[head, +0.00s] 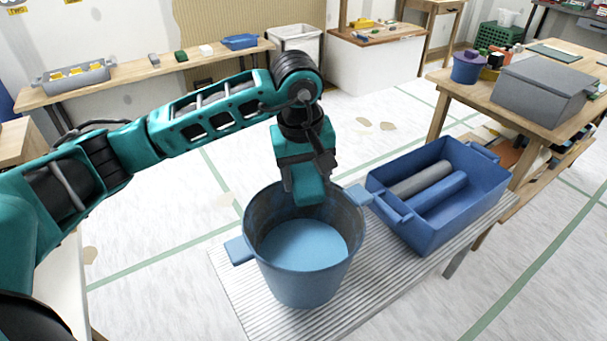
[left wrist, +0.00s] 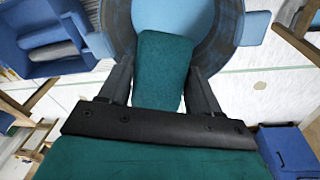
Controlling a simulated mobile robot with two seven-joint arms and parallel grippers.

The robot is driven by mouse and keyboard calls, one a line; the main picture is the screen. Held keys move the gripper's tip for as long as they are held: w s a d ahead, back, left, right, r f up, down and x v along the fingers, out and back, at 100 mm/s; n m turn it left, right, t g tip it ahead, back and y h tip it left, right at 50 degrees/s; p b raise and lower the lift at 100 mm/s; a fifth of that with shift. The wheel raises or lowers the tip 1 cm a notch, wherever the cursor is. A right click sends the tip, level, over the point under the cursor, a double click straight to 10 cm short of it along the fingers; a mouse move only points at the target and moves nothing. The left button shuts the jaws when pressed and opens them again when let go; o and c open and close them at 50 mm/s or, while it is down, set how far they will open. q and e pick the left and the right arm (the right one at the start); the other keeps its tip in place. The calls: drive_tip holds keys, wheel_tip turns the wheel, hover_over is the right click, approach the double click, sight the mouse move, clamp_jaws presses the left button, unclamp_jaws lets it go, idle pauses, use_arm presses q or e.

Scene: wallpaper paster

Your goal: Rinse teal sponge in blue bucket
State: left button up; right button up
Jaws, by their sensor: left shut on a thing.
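The blue bucket (head: 300,285) stands on a ribbed grey bench, with light blue water (head: 303,245) inside. My left gripper (head: 305,175) points down over the back part of the bucket's opening. It is shut on the teal sponge (head: 310,190), which hangs down with its lower end in front of the bucket's inner back wall and above the water surface. In the left wrist view the sponge (left wrist: 163,68) sits between the two dark fingers, with the water (left wrist: 172,14) beyond it. My right gripper is not in view.
A blue tray (head: 432,237) with a grey and a blue roller stands right of the bucket on the ribbed bench (head: 240,295). A wooden table at right holds a grey box (head: 540,90) and a small blue pot (head: 468,68). A shelf with sponges runs along the back wall.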

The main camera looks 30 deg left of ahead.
use_arm(q)
drive_tip(key=shift+a+f, duration=0.3)
drive_tip(key=shift+f, duration=0.2)
wheel_tip(320, 180, down, 18)
drive_tip(key=b, duration=1.5)
drive_tip(key=shift+f, duration=0.15)
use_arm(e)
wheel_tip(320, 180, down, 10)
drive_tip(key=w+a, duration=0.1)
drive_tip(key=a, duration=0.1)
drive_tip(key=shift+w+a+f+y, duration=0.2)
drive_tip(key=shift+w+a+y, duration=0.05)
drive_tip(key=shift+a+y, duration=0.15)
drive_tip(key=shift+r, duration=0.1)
use_arm(q)
drive_tip(key=shift+f, duration=0.15)
drive_tip(key=shift+f, duration=1.3)
